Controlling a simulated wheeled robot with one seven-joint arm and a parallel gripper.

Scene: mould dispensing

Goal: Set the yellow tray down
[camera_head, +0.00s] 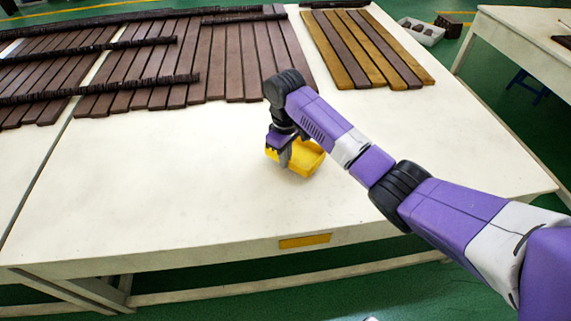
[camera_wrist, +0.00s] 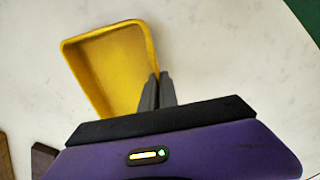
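The yellow tray (camera_head: 311,160) is over the middle of the white table, below and beside my gripper (camera_head: 285,160). In the wrist view the yellow tray (camera_wrist: 110,65) is empty, with its open side facing the camera. My gripper (camera_wrist: 159,80) has its two dark fingers close together at the tray's right wall, shut on that wall. The tray looks close to the table top; I cannot tell whether its base touches it. Part of the tray is hidden behind my gripper in the head view.
The white table (camera_head: 150,190) is clear around the tray. Rows of dark brown strips (camera_head: 235,60) lie along the back, with yellow and brown strips (camera_head: 365,50) at the back right. A white bin (camera_head: 421,32) stands beyond the table.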

